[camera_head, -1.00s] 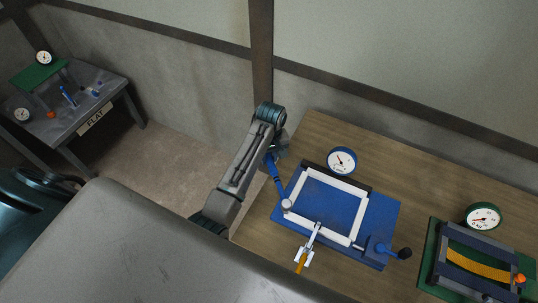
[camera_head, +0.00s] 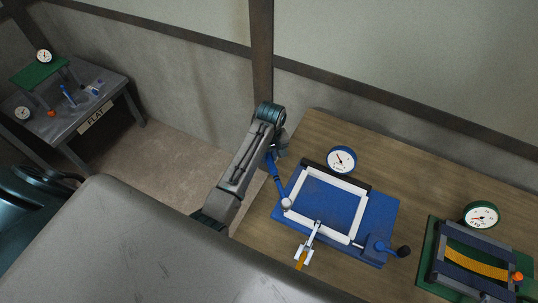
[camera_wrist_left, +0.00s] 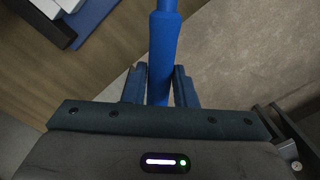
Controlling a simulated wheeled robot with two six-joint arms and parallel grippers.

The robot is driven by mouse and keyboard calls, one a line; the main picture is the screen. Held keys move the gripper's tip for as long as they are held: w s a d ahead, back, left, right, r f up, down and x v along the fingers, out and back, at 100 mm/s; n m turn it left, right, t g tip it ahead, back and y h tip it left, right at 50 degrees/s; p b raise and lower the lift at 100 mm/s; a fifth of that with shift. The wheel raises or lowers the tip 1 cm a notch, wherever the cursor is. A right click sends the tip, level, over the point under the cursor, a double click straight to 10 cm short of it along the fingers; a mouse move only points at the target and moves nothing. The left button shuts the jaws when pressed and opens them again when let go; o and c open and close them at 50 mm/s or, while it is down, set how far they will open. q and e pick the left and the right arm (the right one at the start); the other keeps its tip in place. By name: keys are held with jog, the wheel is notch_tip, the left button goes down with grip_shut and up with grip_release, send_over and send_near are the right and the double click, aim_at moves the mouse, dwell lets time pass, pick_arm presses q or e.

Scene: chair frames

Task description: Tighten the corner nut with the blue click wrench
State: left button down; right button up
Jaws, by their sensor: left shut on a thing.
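My left gripper (camera_wrist_left: 160,88) is shut on the blue handle of the click wrench (camera_wrist_left: 164,42). In the head view the blue wrench (camera_head: 275,178) runs down from my left gripper (camera_head: 272,155) to a round pale head at the near left corner of the white frame (camera_head: 327,178). The white frame lies on a blue fixture plate (camera_head: 376,215). The corner nut is hidden under the wrench head or too small to make out. My right gripper is not in view.
A blue-rimmed dial (camera_head: 341,160) stands behind the frame. A green fixture (camera_head: 430,262) stands further right. A grey table labelled FLAT (camera_head: 97,116) is far left.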

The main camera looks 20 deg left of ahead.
pick_arm(q)
jog(key=shift+f, duration=0.85)
